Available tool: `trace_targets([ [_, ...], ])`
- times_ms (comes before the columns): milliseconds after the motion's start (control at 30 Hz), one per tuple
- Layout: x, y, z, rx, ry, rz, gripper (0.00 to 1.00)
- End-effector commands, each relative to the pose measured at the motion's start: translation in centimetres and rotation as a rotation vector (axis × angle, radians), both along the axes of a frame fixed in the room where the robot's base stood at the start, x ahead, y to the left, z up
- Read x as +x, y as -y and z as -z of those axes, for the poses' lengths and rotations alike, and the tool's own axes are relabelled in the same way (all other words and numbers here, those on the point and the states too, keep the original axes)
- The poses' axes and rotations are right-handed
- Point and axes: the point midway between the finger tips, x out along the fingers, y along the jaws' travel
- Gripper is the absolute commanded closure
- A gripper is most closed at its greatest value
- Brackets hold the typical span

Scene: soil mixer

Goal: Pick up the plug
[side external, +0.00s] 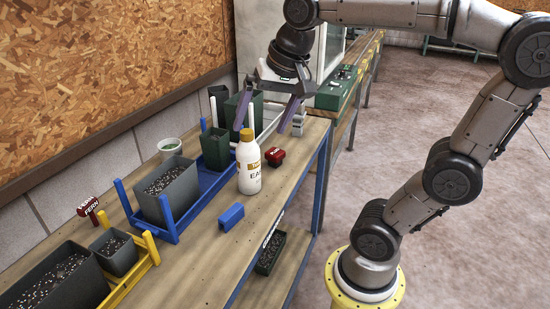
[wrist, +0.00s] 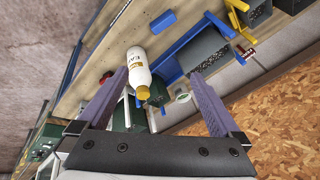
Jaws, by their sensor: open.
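My gripper (side external: 261,128) is open and empty, with its two purple fingers above the far part of the bench; both fingers also show in the wrist view (wrist: 158,76). I cannot tell for certain which thing is the plug. A small grey-white object (side external: 298,124) stands near the bench's right edge, by my right fingertip. A blue block (side external: 231,217) lies on the bench in front; it also shows at the top of the wrist view (wrist: 162,22). A dark red labelled piece (side external: 275,156) sits right of the bottle. Another red labelled piece (side external: 88,207) is at the left.
A white bottle (side external: 249,168) with a yellow cap stands below my fingers. Blue rack (side external: 212,185) and yellow rack (side external: 150,245) hold dark pots. A white cup (side external: 170,148) is near the wall. The bench front (side external: 205,270) is mostly clear.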

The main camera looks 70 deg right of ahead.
Motion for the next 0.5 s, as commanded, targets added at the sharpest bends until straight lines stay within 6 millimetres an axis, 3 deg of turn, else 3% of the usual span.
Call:
trace_targets([
  [100, 4.2, 4.0, -0.4, 0.061, -0.059, 0.234, 0.0],
  [233, 7.8, 9.2, 0.5, 0.118, -0.117, 0.467, 0.0],
  [367, 10.2, 15.2, 2.9, 0.164, -0.178, 0.667, 0.0],
  [500, 10.9, 21.3, 6.5, 0.197, -0.241, 0.805, 0.0],
])
